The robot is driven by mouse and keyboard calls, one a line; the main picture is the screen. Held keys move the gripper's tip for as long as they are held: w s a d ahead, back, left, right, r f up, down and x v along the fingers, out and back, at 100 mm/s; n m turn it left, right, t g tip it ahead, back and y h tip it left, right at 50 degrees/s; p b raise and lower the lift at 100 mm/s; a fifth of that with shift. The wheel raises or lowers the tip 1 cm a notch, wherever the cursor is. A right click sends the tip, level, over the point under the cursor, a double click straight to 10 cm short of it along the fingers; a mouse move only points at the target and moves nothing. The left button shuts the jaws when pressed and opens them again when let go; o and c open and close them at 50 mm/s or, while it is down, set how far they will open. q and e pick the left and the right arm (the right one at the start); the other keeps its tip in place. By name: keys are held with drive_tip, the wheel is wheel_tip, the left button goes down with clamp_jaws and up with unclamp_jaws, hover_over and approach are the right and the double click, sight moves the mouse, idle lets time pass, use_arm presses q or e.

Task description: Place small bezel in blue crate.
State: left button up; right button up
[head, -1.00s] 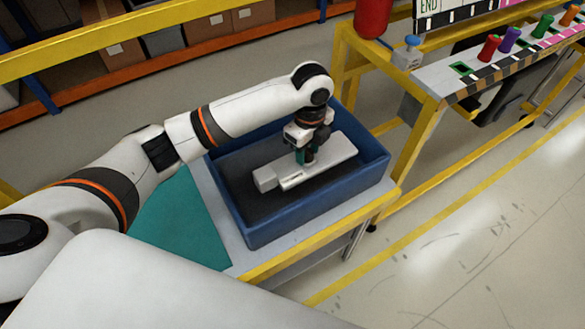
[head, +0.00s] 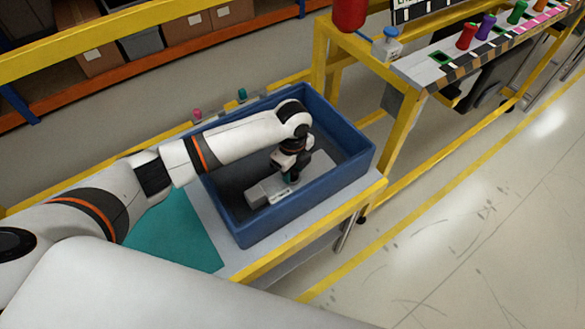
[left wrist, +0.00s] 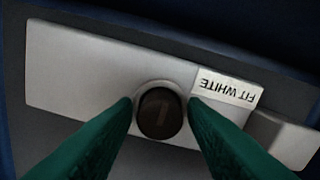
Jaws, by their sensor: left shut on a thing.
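The small bezel is a long light-grey piece (head: 266,190) inside the blue crate (head: 312,207). In the left wrist view the bezel (left wrist: 80,75) carries a label reading "FIT WHITE" and a round dark knob (left wrist: 160,114). My left gripper (head: 291,178) reaches down into the crate and is shut on the bezel. Its green fingers (left wrist: 160,112) stand on either side of the knob. The bezel lies low in the crate, near the dark floor; I cannot tell whether it touches it. The wrist hides part of the bezel in the head view. My right gripper is out of view.
The crate stands on a yellow-edged table (head: 262,266) beside a teal mat (head: 172,235). Its walls surround the gripper. A yellow-framed station (head: 399,140) with coloured knobs stands to the right. The floor at the lower right is clear.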

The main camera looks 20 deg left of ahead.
sight(293, 172)
use_arm(q)
drive_tip(key=shift+f, duration=0.1)
drive_tip(key=o, duration=1.1)
wheel_tip(293, 172, up, 12)
drive_tip(key=shift+r, duration=0.15)
drive_tip(key=shift+s, duration=0.1)
